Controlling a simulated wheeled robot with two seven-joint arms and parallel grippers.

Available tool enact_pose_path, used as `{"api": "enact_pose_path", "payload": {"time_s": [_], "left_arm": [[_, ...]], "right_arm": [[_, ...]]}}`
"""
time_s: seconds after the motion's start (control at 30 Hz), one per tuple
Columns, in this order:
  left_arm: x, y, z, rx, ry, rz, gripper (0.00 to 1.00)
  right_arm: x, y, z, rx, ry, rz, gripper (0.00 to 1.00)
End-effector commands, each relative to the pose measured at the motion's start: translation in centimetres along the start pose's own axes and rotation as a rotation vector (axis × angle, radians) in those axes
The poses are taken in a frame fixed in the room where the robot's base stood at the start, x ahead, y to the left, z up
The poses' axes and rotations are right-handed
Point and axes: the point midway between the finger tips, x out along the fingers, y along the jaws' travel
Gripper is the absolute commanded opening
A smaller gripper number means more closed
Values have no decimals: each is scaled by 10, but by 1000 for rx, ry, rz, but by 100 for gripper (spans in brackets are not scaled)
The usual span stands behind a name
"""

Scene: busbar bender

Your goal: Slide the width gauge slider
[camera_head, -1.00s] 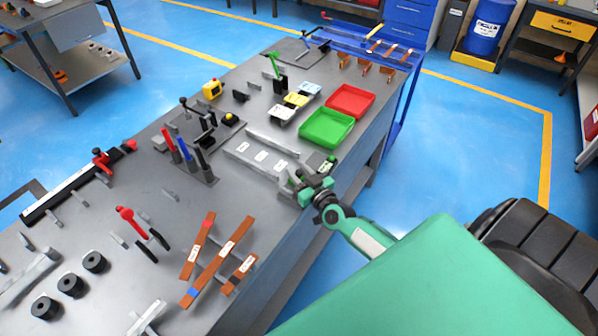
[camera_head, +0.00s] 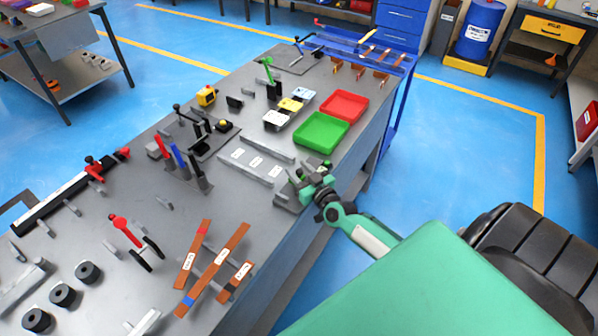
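My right gripper (camera_head: 308,184), green and dark, is at the right edge of the grey workbench, its arm coming in from the lower right. It is at a small grey gauge-like fixture (camera_head: 285,200) on the bench edge, beside the flat grey plates with white labels. The gripper covers much of this fixture, so I cannot make out its slider or whether the fingers touch it. The fingers are too small and overlapped to tell open from shut. My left gripper is not in view.
A green tray (camera_head: 322,132) and a red tray (camera_head: 344,106) stand beyond the gripper. Upright red, blue and dark-handled tools (camera_head: 180,160) stand to the left. Copper-coloured bars (camera_head: 215,268) lie nearer. A long ruler-like rail (camera_head: 55,197) lies at the left edge.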

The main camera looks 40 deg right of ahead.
Motion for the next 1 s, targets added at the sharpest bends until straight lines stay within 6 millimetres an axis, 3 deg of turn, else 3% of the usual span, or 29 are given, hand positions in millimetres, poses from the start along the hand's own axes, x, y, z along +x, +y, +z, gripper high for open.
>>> {"api": "enact_pose_path", "payload": {"time_s": [0.27, 0.43, 1.0], "left_arm": [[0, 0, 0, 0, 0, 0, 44], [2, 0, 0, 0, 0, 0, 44], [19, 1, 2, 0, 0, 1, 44]], "right_arm": [[-1, 0, 0, 0, 0, 0, 40], [-13, 0, 2, 2, -1, 1, 40], [-107, 0, 3, 0, -2, 0, 40]]}}
